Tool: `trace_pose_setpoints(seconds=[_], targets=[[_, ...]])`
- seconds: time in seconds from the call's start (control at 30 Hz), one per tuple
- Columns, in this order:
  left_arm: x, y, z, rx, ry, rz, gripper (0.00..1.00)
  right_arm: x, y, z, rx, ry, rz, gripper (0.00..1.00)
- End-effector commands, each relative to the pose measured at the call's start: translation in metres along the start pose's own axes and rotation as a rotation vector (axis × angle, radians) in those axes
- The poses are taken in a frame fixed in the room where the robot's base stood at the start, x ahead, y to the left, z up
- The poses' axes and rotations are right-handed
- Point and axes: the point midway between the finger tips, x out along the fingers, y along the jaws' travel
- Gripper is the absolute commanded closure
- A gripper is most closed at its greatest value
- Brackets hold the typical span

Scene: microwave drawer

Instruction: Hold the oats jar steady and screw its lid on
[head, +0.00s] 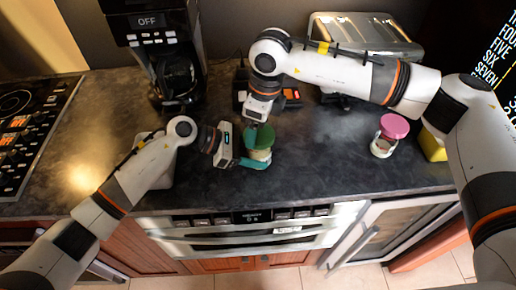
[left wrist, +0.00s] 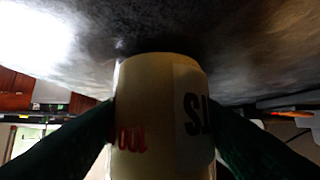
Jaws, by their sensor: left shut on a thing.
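My left gripper (head: 254,163) comes in from the left and is shut around the jar's body. In the left wrist view the jar (left wrist: 160,110) fills the middle between the two dark fingers, with part of its lettering showing. My right gripper (head: 257,124) points down right at the lid from above. Its fingertips are too small and overlapped to tell if they grip the lid. Whether the lid is seated cannot be told.
A jar with a pink lid (head: 394,126) stands to the right, by a yellow object (head: 433,146). A coffee maker (head: 174,70) is at the back left, a stove (head: 30,115) at far left, and a silver appliance (head: 365,32) at the back. Counter between the jars is clear.

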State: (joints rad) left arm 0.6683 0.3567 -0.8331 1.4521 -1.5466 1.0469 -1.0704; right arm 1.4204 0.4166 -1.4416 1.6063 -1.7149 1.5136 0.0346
Motion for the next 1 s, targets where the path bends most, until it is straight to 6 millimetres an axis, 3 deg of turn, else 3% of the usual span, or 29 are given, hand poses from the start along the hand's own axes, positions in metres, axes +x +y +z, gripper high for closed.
trace_pose_setpoints(seconds=[0.23, 0.43, 0.67, 1.0], targets=[[-0.0019, -0.0026, 0.0014, -0.004, -0.002, -0.008, 0.86, 0.0013, -0.0011, 0.0012, -0.051, -0.005, -0.01, 0.22], [-0.0025, -0.0033, 0.0017, -0.005, -0.002, -0.01, 0.86, 0.0016, -0.0016, 0.0014, -0.294, -0.005, -0.042, 0.22], [-0.0028, -0.0038, 0.0018, -0.005, -0.002, -0.011, 0.86, 0.0017, -0.0017, 0.0014, -0.431, -0.006, -0.059, 0.22], [-0.0029, -0.0039, 0.0017, -0.006, -0.002, -0.012, 0.86, 0.0016, -0.0021, 0.0012, -0.779, -0.005, -0.104, 0.22]])
